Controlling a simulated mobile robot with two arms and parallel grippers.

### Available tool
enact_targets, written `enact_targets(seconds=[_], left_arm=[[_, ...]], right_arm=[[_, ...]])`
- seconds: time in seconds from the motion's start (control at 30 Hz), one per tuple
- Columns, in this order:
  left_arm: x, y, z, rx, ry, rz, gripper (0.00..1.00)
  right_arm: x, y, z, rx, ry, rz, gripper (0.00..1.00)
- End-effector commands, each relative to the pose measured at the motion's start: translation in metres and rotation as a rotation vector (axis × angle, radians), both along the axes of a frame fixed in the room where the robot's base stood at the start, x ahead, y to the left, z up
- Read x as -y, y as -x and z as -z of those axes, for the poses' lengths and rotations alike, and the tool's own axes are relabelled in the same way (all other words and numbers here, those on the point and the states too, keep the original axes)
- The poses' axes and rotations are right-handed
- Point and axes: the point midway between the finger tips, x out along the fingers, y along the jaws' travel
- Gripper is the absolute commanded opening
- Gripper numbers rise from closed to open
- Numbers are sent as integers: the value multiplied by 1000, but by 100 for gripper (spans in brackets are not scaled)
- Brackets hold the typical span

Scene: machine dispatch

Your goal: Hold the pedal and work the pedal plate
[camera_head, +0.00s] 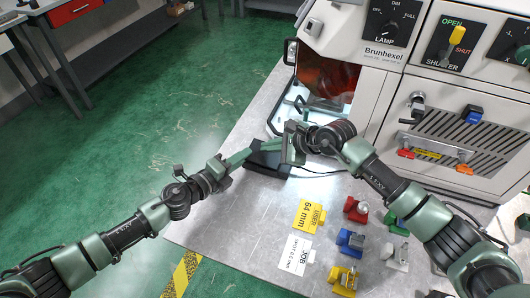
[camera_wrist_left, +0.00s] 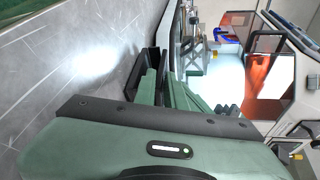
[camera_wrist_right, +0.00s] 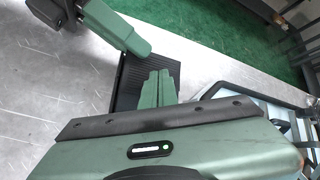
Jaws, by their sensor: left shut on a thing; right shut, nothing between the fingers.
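The black pedal (camera_head: 268,164) lies on the grey bench top in front of the machine, with a cable running right from it. Its ridged black plate (camera_wrist_right: 130,88) shows in the right wrist view. My left gripper (camera_head: 250,152) reaches in from the left and is shut on the pedal's side; the pedal (camera_wrist_left: 146,62) is partly hidden behind its fingers in the left wrist view. My right gripper (camera_wrist_right: 158,88) is shut and empty, its fingertips over the plate. I cannot tell whether they touch it. In the head view the right gripper (camera_head: 290,145) hides part of the pedal.
The machine's open chamber (camera_head: 325,80) stands just behind the pedal. A yellow card (camera_head: 308,215), a white card (camera_head: 295,254) and several coloured blocks, including a red one (camera_head: 356,209), lie nearer on the bench. The bench's left edge drops to a green floor (camera_head: 190,95).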

Motion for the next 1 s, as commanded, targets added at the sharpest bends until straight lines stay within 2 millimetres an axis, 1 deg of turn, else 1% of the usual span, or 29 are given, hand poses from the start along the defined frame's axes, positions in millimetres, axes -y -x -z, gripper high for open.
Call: enact_targets(seconds=[0.03,0.53,1.0], left_arm=[[-1,1,4,-5,-5,-1,0],[-1,1,4,-4,-4,-1,0],[0,1,2,-3,-3,2,0]], right_arm=[[0,0,0,0,0,0,0],[-1,0,5,0,-1,-1,0],[0,1,15,-5,5,0,0]])
